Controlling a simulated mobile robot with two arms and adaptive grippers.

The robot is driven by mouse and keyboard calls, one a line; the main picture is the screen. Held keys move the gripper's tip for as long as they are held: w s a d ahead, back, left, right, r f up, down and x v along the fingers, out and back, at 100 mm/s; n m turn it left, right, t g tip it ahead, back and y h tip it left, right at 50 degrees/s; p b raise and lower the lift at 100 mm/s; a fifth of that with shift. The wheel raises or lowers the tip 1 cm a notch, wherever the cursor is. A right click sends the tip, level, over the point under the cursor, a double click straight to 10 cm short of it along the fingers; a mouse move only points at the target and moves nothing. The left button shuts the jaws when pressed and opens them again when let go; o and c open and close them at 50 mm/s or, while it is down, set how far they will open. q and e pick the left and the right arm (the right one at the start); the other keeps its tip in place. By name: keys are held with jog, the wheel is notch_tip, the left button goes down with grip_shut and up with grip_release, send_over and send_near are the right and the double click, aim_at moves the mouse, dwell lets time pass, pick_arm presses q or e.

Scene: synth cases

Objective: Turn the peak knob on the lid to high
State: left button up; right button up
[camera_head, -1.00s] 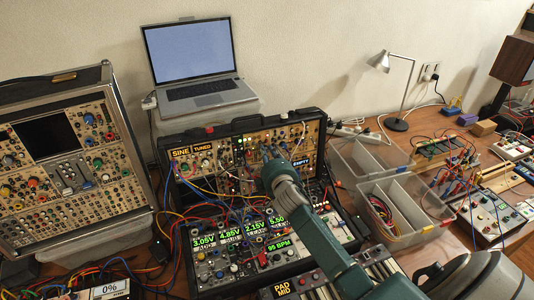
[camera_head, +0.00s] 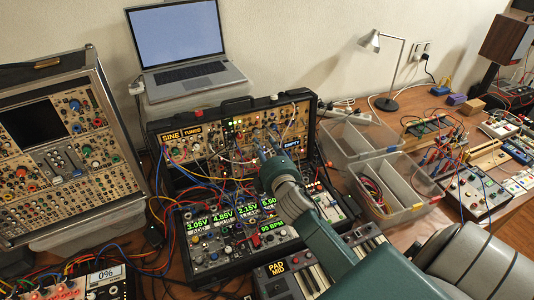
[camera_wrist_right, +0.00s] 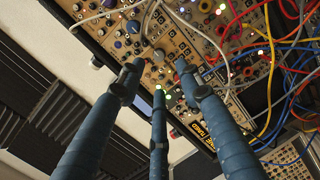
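The synth case stands open; its lid (camera_head: 215,133) is a tan panel of modules with many knobs and cables and a display reading SINE TUNED (camera_head: 182,134). The lid also shows in the right wrist view (camera_wrist_right: 226,48). My right gripper (camera_head: 268,147) reaches the lid's right half. In the right wrist view its three blue fingers (camera_wrist_right: 157,75) are spread, tips close to the panel. A small brown knob (camera_wrist_right: 158,55) lies between the tips, with nothing clearly gripped. I cannot read which knob is peak. My left gripper is not in view.
Patch cables hang across the lid and lower panel (camera_head: 218,256). A laptop (camera_head: 180,47) stands behind, and a second synth case (camera_head: 62,150) at left. Clear bins (camera_head: 408,205), a lamp (camera_head: 390,104) and a keyboard (camera_head: 310,278) are around the case.

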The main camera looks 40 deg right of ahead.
jog(key=shift+v, duration=1.75)
